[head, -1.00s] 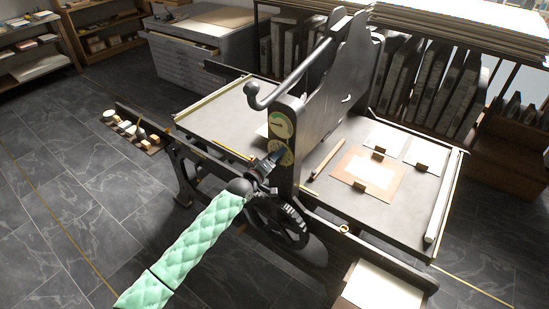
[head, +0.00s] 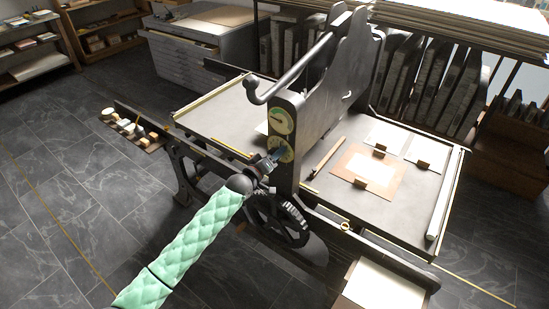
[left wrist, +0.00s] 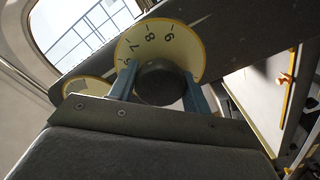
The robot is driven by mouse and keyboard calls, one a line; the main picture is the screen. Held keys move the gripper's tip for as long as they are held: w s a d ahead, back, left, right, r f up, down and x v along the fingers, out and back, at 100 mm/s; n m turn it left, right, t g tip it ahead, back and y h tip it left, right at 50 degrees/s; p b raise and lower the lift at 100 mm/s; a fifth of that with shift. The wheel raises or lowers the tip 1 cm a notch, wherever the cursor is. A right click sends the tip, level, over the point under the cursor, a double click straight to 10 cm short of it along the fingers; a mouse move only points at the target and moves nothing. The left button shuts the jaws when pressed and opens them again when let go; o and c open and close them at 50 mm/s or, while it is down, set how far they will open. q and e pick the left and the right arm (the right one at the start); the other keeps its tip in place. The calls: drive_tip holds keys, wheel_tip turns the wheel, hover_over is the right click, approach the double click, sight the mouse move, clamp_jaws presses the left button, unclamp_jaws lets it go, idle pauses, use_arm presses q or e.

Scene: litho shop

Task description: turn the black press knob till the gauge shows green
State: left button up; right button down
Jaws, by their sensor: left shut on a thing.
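The black press knob (left wrist: 160,82) sits in front of a cream, yellow-rimmed number dial (left wrist: 160,45) in the left wrist view. My left gripper (left wrist: 157,84) has its two blue fingers on either side of the knob, shut on it. In the head view the left gripper (head: 275,157) reaches the number dial (head: 281,149) on the press's end face and hides the knob. The round gauge (head: 281,120) is just above that dial, with some green on its face; its needle is too small to read. The gauge is partly hidden in the left wrist view (left wrist: 88,84). My right gripper is not in view.
The press's dark frame (head: 325,125) stands over a grey bed (head: 217,108). A long bar handle (head: 290,80) hangs above the gauge. A spoked wheel (head: 278,218) is below the gripper. A tray of small items (head: 133,131) is at the left.

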use_arm(q)
drive_tip(key=m+b, duration=0.3)
drive_tip(key=m, duration=0.3)
drive_tip(key=shift+f+m+b, duration=0.15)
drive_tip(key=shift+m+b, duration=0.15)
drive_tip(key=shift+b, duration=0.1)
drive_tip(key=shift+m+b, duration=0.6)
drive_tip(key=shift+m, duration=0.6)
drive_tip(key=shift+m+b, duration=0.55)
drive_tip(key=shift+m, duration=1.15)
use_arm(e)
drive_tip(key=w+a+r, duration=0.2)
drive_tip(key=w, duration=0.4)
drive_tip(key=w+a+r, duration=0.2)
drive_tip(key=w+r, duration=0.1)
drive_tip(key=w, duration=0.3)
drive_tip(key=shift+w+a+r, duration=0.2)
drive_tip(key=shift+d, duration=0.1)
use_arm(q)
drive_tip(key=o, duration=1)
drive_tip(key=shift+c, duration=0.2)
